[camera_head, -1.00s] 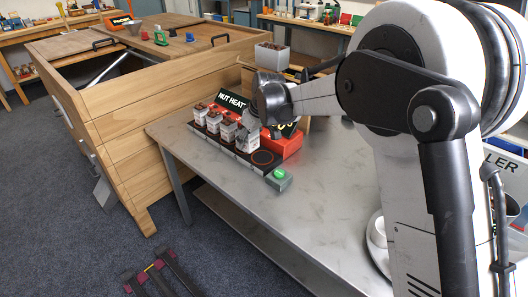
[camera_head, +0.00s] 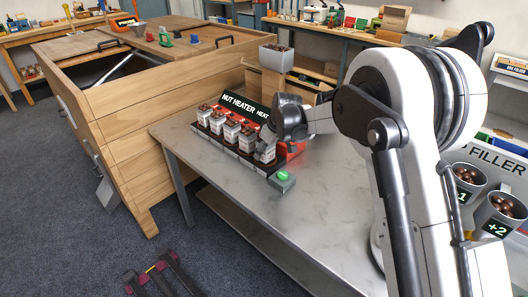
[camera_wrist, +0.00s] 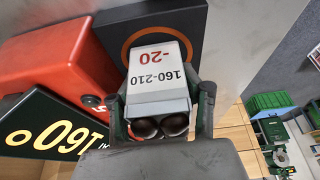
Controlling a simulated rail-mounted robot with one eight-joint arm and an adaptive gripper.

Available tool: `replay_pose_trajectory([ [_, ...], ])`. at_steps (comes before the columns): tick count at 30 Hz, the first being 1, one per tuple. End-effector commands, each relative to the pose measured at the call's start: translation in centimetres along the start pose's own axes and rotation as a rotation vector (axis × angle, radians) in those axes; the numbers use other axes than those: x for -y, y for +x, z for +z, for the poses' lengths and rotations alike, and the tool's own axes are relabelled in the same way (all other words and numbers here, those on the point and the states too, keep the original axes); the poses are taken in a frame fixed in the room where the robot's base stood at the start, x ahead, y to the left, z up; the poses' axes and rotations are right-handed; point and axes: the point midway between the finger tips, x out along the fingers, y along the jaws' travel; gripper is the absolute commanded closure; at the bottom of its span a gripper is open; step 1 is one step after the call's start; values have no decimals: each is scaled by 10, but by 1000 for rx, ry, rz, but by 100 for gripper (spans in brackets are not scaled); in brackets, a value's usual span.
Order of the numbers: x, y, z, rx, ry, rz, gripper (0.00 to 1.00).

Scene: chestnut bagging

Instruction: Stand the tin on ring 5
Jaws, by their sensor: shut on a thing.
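My gripper (camera_head: 268,146) is shut on a white tin (camera_wrist: 158,68) at the right end of the nut heater's base. In the wrist view the tin's label reads 160-210 and -20, and dark chestnuts show at its open end. An orange ring (camera_wrist: 187,38) on the dark plate, the end ring of the row, shows around the tin's far end. The tin is over this ring; I cannot tell whether its base touches the plate. In the head view my gripper and the tin hide most of the ring.
Several filled tins (camera_head: 231,131) stand in a row to the left along the heater. A green button box (camera_head: 282,181) sits just in front. The red heater body (camera_wrist: 60,60) with its dark sign is close beside the tin. The grey table (camera_head: 300,215) is clear in front.

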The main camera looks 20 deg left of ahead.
Motion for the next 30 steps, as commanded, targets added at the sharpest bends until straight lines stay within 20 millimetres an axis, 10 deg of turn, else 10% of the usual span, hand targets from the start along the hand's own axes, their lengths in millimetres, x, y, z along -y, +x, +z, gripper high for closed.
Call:
replay_pose_trajectory([
  [6,0,4,2,0,0,0,89],
  [7,0,3,1,0,0,0,56],
  [11,0,3,1,0,0,0,40],
  [22,0,-2,-1,0,0,0,40],
  [30,0,-49,0,0,1,1,40],
])
